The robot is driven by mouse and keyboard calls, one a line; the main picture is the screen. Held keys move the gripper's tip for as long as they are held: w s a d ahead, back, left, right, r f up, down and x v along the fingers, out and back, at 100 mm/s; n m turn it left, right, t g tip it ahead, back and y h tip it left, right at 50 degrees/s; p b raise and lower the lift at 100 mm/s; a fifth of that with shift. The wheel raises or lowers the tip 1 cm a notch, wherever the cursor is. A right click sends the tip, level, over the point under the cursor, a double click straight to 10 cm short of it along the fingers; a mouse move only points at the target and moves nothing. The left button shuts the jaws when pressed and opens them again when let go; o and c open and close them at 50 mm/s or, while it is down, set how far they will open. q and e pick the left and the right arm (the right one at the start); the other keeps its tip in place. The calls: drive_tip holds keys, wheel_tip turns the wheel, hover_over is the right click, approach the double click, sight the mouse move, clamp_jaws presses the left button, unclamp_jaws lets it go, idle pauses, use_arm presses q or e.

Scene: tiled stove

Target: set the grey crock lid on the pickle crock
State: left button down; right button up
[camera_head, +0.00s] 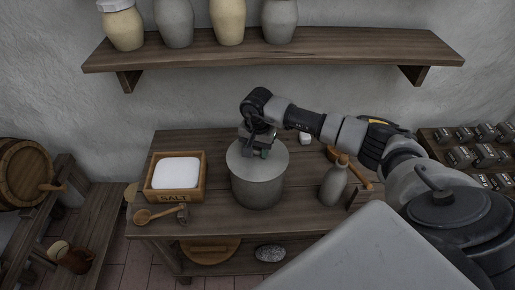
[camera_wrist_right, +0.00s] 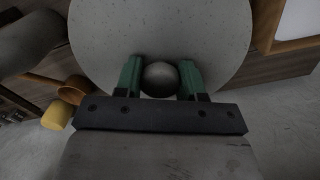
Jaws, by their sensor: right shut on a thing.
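The grey pickle crock (camera_head: 257,187) stands on the wooden table. The round grey crock lid (camera_head: 240,161) is level over its mouth, covering it, and no gap shows between them; I cannot tell whether it rests fully on the rim. My right gripper (camera_head: 262,152) is above the lid. In the right wrist view the green fingers of the right gripper (camera_wrist_right: 161,80) are shut on the lid's round knob (camera_wrist_right: 160,75), and the speckled lid (camera_wrist_right: 160,28) fills the upper middle. The crock is hidden behind the lid there. My left gripper is not in view.
A salt box (camera_head: 176,197) and a wooden spoon (camera_head: 150,215) are left of the crock. A grey bottle (camera_head: 333,184) stands to its right, with a small white item (camera_head: 305,137) behind. A wall shelf (camera_head: 270,50) with several jars hangs above.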

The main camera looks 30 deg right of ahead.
drive_tip(key=o, duration=1.2)
drive_tip(key=shift+c, duration=0.2)
drive_tip(key=shift+r+p, duration=0.55)
drive_tip(key=shift+p, duration=0.1)
wheel_tip(320, 180, up, 12)
drive_tip(key=b, duration=0.3)
drive_tip(key=shift+r, duration=0.1)
